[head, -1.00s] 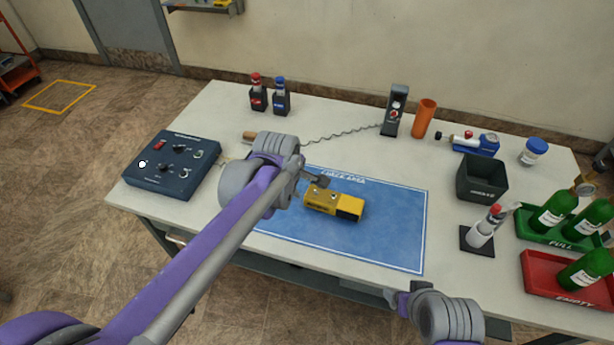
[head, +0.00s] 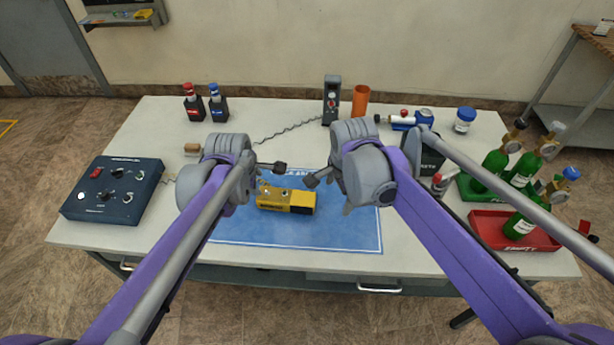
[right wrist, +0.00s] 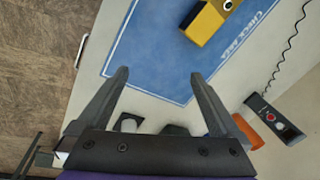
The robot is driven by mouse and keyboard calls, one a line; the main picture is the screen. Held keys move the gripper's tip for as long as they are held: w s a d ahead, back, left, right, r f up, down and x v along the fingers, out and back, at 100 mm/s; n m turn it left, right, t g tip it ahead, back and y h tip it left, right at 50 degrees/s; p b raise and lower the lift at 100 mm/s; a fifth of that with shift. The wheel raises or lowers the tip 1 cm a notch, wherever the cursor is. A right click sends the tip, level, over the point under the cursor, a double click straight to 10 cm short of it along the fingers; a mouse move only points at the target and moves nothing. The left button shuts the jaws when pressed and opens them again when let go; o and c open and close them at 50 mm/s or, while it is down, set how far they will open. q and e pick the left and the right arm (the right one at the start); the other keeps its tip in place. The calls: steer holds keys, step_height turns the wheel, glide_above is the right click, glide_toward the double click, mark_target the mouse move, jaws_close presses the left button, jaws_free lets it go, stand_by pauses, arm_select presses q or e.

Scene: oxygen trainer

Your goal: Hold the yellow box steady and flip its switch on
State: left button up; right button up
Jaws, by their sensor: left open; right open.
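A dark blue control box (head: 115,192) stands at the left. Two bottles, a grey meter (head: 331,100) and an orange cup (head: 360,102) stand at the back. Green bottles with a red tray (head: 490,240) are at the right. The mat's front is clear.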

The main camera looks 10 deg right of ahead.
mark_target(307, 198)
steer(key=w+a+f+m, duration=0.1)
steer(key=w+a+m, duration=0.1)
steer(key=w, duration=0.1)
steer(key=w+a+f+m+g, duration=0.1)
steer(key=w+a+f+m, duration=0.1)
steer(key=w, duration=0.1)
steer(key=w+a+f+m+g, duration=0.1)
steer(key=w+a+m, duration=0.1)
steer(key=w, duration=0.1)
steer(key=shift+w+f, duration=0.35)
steer(key=shift+a+f, duration=0.15)
steer(key=shift+f, duration=0.05)
step_height(307, 198, down, 10)
steer(key=shift+f, duration=0.25)
steer(key=shift+c, duration=0.2)
